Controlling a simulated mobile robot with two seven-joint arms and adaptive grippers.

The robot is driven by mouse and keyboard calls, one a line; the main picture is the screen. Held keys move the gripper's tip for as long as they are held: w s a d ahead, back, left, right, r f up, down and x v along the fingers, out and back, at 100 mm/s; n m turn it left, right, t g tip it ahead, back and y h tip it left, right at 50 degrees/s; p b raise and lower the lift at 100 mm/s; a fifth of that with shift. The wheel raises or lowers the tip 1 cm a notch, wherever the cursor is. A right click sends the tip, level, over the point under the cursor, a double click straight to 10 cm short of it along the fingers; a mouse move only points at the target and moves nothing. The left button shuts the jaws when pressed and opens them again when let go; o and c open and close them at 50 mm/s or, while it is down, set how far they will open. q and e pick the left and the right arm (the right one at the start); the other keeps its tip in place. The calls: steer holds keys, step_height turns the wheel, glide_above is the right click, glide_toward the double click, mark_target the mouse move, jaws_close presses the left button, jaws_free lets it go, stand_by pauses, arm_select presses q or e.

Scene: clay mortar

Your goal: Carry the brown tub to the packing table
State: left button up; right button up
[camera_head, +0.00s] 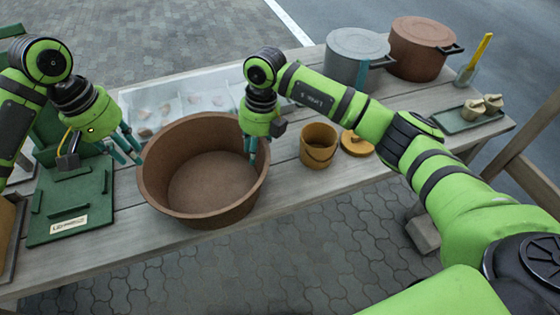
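The brown tub (205,215) is a wide, round, empty vessel standing upright at the front of the grey wooden table (330,185). My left gripper (128,150) is beside the tub's left rim, fingers spread and pointing down, with nothing between them that I can see. My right gripper (251,150) points down at the tub's right rim, with finger parts showing against the inner wall. Its gripper body hides part of the rim, so I cannot tell whether it grips it. I cannot tell whether this table is the packing table.
A green board (70,205) lies left of the tub. A clear tray (185,97) is behind it. A small ochre bucket (318,150) and lid (356,143) stand to the right. A grey pot (350,60) and brown pot (420,50) stand at the back right.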

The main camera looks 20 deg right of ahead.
step_height(320, 180, up, 11)
steer(key=d, duration=0.1)
steer(key=shift+d+f, duration=0.2)
steer(key=shift+d, duration=0.2)
